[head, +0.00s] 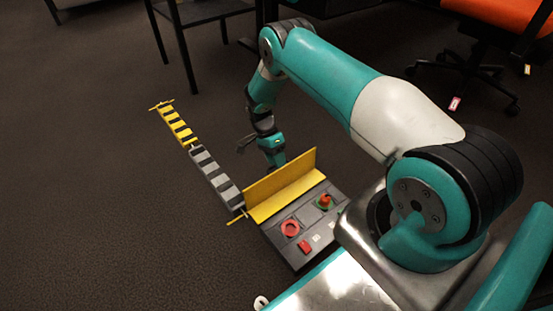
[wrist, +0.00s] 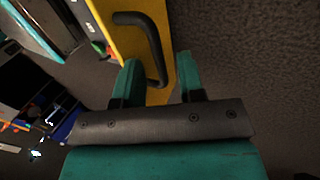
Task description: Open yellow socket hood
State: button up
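The yellow hood (head: 280,181) is a long plate standing up steeply at the back edge of the dark panel (head: 280,238). A flat yellow strip (head: 285,201) lies in front of its foot. In the wrist view the yellow plate (wrist: 118,12) carries a dark bent handle (wrist: 152,38). My gripper (wrist: 160,72) is open, with its two teal fingers apart on either side of the handle's lower end. I see no clear contact. In the head view my gripper (head: 276,160) is behind the plate, its tips partly hidden.
The panel bears a red ring (head: 290,228), a red button (head: 304,246) and a red knob on green (head: 325,202). A grey-and-black striped strip (head: 213,178) and a yellow-and-black one (head: 177,126) run off to the left. A black table (head: 180,45) and an orange chair (head: 500,14) stand behind. Left floor is clear.

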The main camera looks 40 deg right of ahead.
jog(key=p+v, duration=0.6)
jog(key=v, duration=1.1)
jog(key=shift+w, duration=0.15)
jog(key=shift+r, duration=0.25)
jog(key=s+a+r+n+t+p, duration=0.15)
jog(key=a+r+n, duration=0.25)
jog(key=r, duration=0.5)
jog(key=s+a+r+n+t+p, duration=0.15)
jog(key=a+r+n, duration=0.25)
jog(key=r, duration=0.5)
jog(key=s+a+r+n+p, duration=0.1)
jog(key=s+a+r+n, duration=0.25)
jog(key=r, duration=0.55)
jog(key=s+a+r+n+t+y+p, duration=0.1)
jog(key=s+a+r+n, duration=0.3)
jog(key=s, duration=0.5)
jog(key=s+a+r+n+t+y+p, duration=0.1)
jog(key=s+a+r+n+y, duration=0.15)
jog(key=s+r+n, duration=0.45)
jog(key=s+a+r+n+t+y+p, duration=0.1)
jog(key=s+a+r+n+p, duration=0.2)
jog(key=s, duration=0.8)
notch_tip(320, 180, up, 37)
jog(key=s+p, duration=0.1)
jog(key=p, duration=3.5)
jog(key=shift+a+r+m, duration=0.25)
jog(key=shift+a+m, duration=0.05)
jog(key=shift+m, duration=0.15)
